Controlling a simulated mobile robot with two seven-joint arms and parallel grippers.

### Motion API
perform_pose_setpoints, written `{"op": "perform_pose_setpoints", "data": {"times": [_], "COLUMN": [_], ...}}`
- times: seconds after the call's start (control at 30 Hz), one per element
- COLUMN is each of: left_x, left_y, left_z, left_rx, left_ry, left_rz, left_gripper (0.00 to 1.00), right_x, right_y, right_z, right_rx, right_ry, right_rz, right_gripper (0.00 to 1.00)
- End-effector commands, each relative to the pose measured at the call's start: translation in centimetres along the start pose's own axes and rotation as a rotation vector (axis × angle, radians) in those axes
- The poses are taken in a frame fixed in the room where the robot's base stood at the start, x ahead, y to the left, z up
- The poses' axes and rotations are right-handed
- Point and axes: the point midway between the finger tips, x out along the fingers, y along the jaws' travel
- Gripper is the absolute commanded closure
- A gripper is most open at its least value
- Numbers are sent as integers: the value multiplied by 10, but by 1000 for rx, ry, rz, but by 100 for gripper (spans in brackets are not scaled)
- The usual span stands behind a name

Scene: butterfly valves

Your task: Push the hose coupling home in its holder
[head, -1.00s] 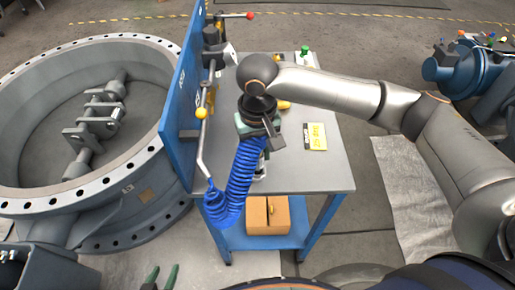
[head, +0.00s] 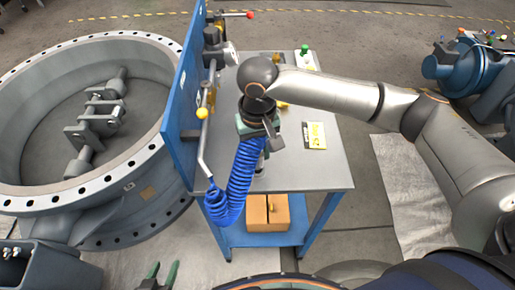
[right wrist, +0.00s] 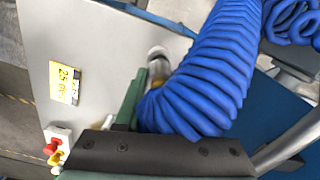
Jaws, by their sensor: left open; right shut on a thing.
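A coiled blue hose (head: 240,175) runs from the lower end of a grey pipe on the blue panel up to my right gripper (head: 262,140). That gripper is over the table and shut on the hose end. The coupling itself is hidden by the gripper and the coils. In the right wrist view the hose (right wrist: 205,75) fills the middle, beside a green finger (right wrist: 130,103). A small silver round piece (right wrist: 158,54) shows past the finger, above the table top; I cannot tell whether it is the holder. My left gripper (head: 159,274) is open and empty at the bottom edge.
The blue panel (head: 183,110) with valves stands at the left edge of the grey table (head: 310,170). A yellow label card (head: 315,135) lies on the table. A cardboard box (head: 267,213) sits on the lower shelf. A large flanged ring (head: 150,170) stands left.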

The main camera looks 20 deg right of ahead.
Motion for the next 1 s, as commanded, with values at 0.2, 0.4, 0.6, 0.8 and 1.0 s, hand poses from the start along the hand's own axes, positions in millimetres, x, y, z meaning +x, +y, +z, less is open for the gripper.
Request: {"op": "perform_pose_setpoints", "data": {"times": [0.2, 0.4, 0.6, 0.8, 1.0], "left_x": [-2, -2, -3, -6, -10], "left_y": [0, 0, 0, 0, 1], "left_z": [-2, -2, -3, -6, -10], "left_rx": [0, 0, 0, 0, 0], "left_ry": [0, -1, -1, -1, -1], "left_rz": [0, 0, 0, 0, 0], "left_gripper": [50, 50, 50, 50, 50], "right_x": [0, 0, 0, -1, 0], "right_y": [0, 0, 0, 0, 0], "right_z": [0, 0, 0, 0, 0], "right_rx": [-1, 0, 0, 0, 0], "right_ry": [0, 0, 0, -1, 0], "right_rz": [0, 0, 0, 0, 0], "right_gripper": [100, 100, 100, 100, 100]}}
